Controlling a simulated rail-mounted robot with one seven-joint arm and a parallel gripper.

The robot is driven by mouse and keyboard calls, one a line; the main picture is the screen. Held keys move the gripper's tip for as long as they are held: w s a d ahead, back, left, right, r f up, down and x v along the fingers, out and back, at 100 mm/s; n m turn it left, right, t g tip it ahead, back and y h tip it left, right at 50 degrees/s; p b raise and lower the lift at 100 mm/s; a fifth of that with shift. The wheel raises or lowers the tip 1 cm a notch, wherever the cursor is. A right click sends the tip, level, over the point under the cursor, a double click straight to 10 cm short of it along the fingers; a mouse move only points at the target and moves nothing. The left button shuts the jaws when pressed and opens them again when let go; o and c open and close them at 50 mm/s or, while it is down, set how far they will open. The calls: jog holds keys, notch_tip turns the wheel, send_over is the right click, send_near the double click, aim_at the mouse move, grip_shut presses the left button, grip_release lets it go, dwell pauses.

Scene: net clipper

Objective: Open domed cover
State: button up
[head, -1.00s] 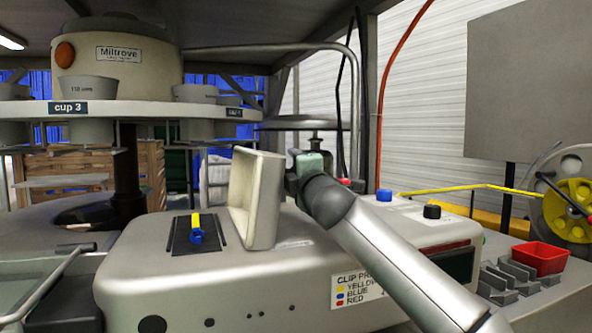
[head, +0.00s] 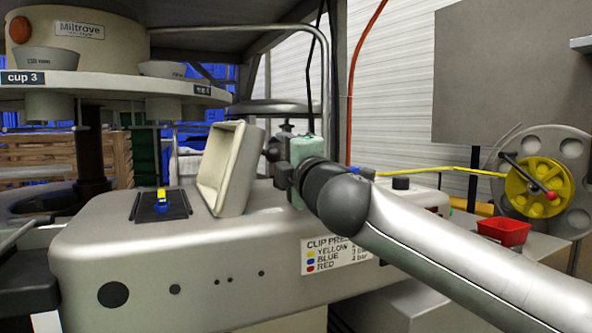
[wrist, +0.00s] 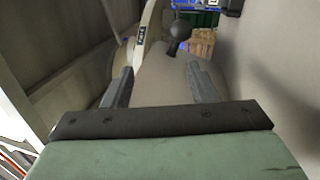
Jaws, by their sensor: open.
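The domed cover (head: 233,165) is a cream, box-like lid on the clip press. In the head view it stands raised, leaning to the right, its hollow side facing left. My gripper (head: 277,152) is just right of the cover's back; whether they touch is hard to tell. In the wrist view my gripper (wrist: 160,85) has its two grey fingers spread apart with nothing between them. A dark ball-shaped knob (wrist: 179,32) shows beyond the fingers; what it belongs to is unclear. The dark plate (head: 153,207) with a yellow and blue clip lies uncovered left of the cover.
The clip press body (head: 190,255) fills the lower middle. The cup carousel (head: 95,88) overhangs at the left. A red bin (head: 503,232) and a yellow reel (head: 536,187) stand at the right. A metal pipe frame (head: 323,80) rises behind my gripper.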

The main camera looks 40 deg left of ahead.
jog(key=shift+v, duration=2.3)
